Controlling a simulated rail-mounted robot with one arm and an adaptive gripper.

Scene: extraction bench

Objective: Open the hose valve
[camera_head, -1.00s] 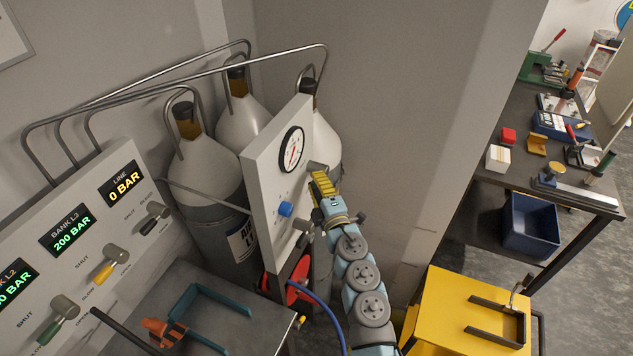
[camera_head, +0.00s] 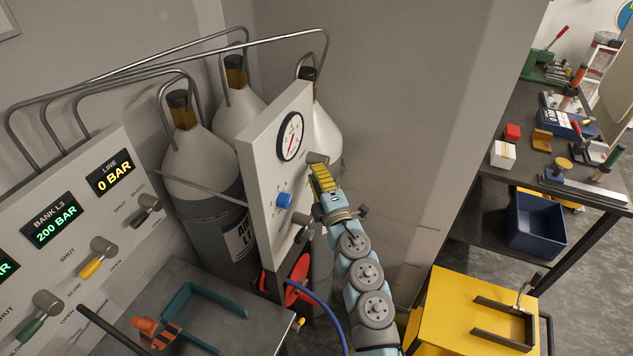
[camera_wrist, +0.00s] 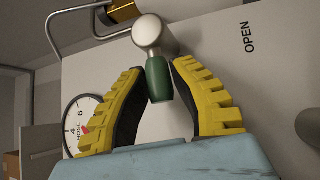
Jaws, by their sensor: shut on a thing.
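A valve lever with a green grip (camera_wrist: 158,80) and a round metal hub (camera_wrist: 153,35) sits on the white gauge panel. In the wrist view the word OPEN (camera_wrist: 249,37) is printed to the right of the hub, and the grip points down toward my gripper. My gripper (camera_wrist: 160,72) is shut on the green grip, its yellow fingers on either side. In the head view my gripper (camera_head: 322,178) is at the panel's right edge, just below the grey hub (camera_head: 316,158); the green grip is hidden there.
The gauge panel (camera_head: 265,165) carries a dial (camera_head: 290,136) and a blue knob (camera_head: 284,201). A red reel (camera_head: 298,278) and blue hose (camera_head: 329,312) are below. White cylinders (camera_head: 205,155) stand behind. A yellow cart (camera_head: 450,300) is at lower right.

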